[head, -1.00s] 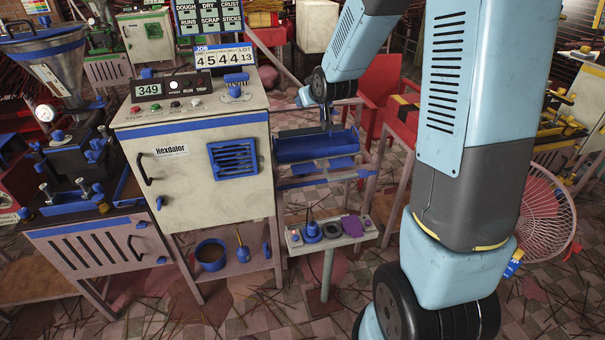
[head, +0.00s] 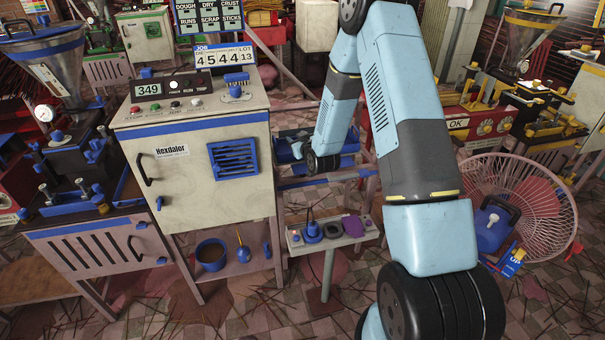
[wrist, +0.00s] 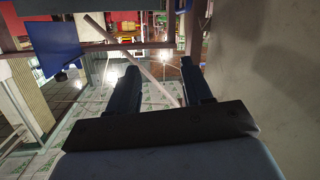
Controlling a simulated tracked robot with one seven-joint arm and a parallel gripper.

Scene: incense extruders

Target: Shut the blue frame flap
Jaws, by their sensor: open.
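In the head view, a pink-grey frame right of the cabinet carries a blue panel (head: 285,154), mostly hidden behind my arm. I take it for the blue frame flap; its angle cannot be told. A blue panel (wrist: 47,42) hangs at the upper left of the wrist view, apart from the fingers. I cannot tell whether it is the same piece. My gripper (wrist: 158,72) is open in the wrist view, with nothing between its two dark fingers.
The white Hexdalor cabinet (head: 185,180) stands left of the frame; a pale wall fills the wrist view's right side. A small stand (head: 327,238) with knobs is below the frame.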

